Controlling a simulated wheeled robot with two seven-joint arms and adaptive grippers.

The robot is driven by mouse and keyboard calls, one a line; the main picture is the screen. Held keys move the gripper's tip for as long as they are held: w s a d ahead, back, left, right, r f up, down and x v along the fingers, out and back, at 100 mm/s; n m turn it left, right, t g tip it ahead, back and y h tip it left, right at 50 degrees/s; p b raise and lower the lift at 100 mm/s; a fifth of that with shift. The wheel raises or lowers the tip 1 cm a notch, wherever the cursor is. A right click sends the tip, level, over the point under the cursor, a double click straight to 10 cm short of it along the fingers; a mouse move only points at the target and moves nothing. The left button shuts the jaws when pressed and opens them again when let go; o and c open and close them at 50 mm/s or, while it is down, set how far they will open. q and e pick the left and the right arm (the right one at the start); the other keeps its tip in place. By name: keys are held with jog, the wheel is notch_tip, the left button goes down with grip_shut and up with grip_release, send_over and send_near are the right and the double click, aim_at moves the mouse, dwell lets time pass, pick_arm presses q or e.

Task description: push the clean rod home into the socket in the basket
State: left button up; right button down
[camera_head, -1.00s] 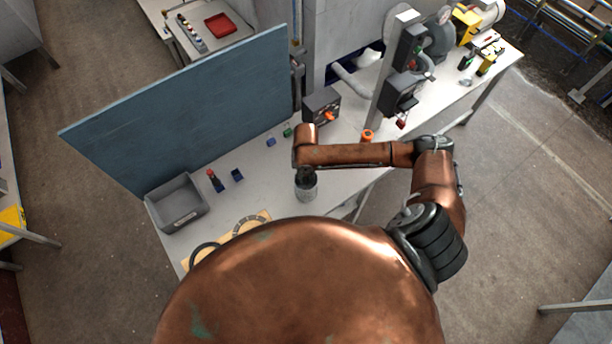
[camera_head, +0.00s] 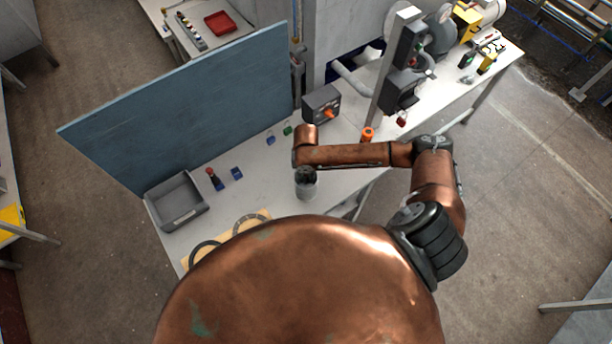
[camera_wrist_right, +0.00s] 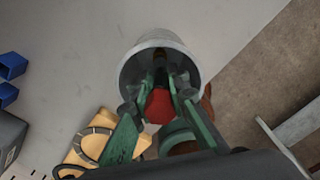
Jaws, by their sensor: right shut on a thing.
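The basket (camera_head: 307,192) is a grey round container near the table's front edge in the head view; its rim also shows in the wrist view (camera_wrist_right: 133,72). My right gripper (camera_head: 306,174) points down into its mouth. In the wrist view the green fingers of my right gripper (camera_wrist_right: 161,80) reach inside the basket and are shut on the rod, whose red part (camera_wrist_right: 159,106) shows between them. The rod's lower end and the socket are hidden inside the dark basket, so I cannot tell how deep the rod sits. My left gripper is not in view.
A grey bin (camera_head: 178,203) stands at the table's left end. A red-topped piece (camera_head: 213,178) and a blue block (camera_head: 236,173) stand near it. A tan board with rings (camera_head: 250,222) lies in front. A blue panel (camera_head: 190,105) borders the back. A grey post (camera_head: 392,75) rises at right.

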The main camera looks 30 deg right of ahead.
jog(key=shift+f+b, duration=0.4)
jog(key=shift+f, duration=0.65)
jog(key=c, duration=1.8)
grip_release()
notch_tip(320, 180, up, 12)
jog(key=shift+r, duration=0.1)
